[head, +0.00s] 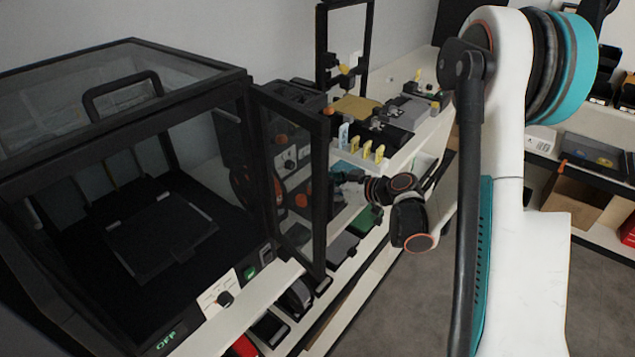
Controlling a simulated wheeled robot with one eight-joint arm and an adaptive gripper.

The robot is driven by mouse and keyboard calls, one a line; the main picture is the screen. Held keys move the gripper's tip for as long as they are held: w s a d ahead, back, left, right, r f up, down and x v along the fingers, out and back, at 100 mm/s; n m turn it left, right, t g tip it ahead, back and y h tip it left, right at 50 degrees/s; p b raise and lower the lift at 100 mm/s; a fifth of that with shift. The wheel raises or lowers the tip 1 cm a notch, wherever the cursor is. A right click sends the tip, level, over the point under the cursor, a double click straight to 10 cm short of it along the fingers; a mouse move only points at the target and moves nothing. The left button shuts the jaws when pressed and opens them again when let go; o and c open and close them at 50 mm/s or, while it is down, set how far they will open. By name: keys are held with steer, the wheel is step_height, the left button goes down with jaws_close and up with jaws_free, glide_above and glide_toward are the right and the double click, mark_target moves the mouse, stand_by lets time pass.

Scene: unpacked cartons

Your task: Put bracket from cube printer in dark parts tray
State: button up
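The cube printer (128,62), a black-framed enclosure with clear panels, stands at the left. Its door (322,190) is swung open to the right. A dark print bed (160,235) shows inside; I cannot make out a bracket on it. My gripper (342,180) is beside the door's outer edge, pointing left, outside the enclosure. Its fingers are small and dark, so I cannot tell whether they are open or hold anything. I cannot surely pick out the dark parts tray; a dark flat holder (385,130) lies on the bench beyond the gripper.
An open-frame printer with a gold bed (356,106) stands on the bench behind the door. Shelves below hold dark boxes. The printer's display (166,341) reads OFF. A cardboard box (575,197) sits on the right shelf. The floor (420,290) is clear.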

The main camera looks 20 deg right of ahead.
steer(key=p+v, duration=0.1)
steer(key=v, duration=0.7)
steer(key=shift+s, duration=0.1)
